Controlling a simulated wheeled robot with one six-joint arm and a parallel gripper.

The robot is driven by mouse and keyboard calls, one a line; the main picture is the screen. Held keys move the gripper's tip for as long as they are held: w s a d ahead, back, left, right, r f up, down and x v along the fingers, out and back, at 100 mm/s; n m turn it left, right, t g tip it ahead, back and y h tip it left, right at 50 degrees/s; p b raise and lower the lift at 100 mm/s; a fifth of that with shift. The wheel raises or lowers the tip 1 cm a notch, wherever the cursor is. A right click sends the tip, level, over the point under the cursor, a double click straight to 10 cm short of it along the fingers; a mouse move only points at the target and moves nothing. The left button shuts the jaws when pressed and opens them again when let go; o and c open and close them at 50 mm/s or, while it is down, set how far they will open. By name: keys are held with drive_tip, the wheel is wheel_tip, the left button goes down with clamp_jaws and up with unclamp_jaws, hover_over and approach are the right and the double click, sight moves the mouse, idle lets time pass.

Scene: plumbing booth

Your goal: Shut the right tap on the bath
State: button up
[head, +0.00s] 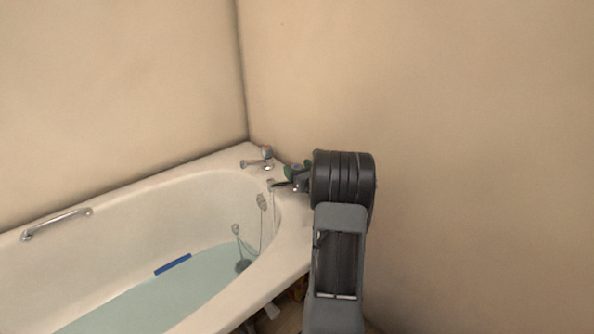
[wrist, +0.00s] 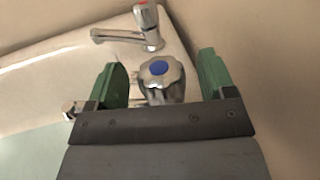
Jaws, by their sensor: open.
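The right tap (wrist: 160,75), chrome with a blue disc on its fluted handle, stands on the end rim of the bath (head: 170,172). In the wrist view its handle shows between the two green finger pads of my gripper (wrist: 164,70), with a gap on each side. My gripper is open and holds nothing. Its lower part is hidden behind my gripper body. In the head view my gripper (head: 297,172) is over the bath's right end and mostly covers this tap. The left tap (head: 264,156), with a red disc, stands farther back; it also shows in the wrist view (wrist: 148,27).
The bath holds pale water (head: 150,300) with a blue object (head: 173,265) at its far side. A chrome grab bar (head: 55,224) is on the bath's left rim. A beige wall (head: 450,150) stands close on the right. A chain hangs inside the bath's end.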

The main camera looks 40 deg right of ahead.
drive_tip(key=shift+w, duration=0.55)
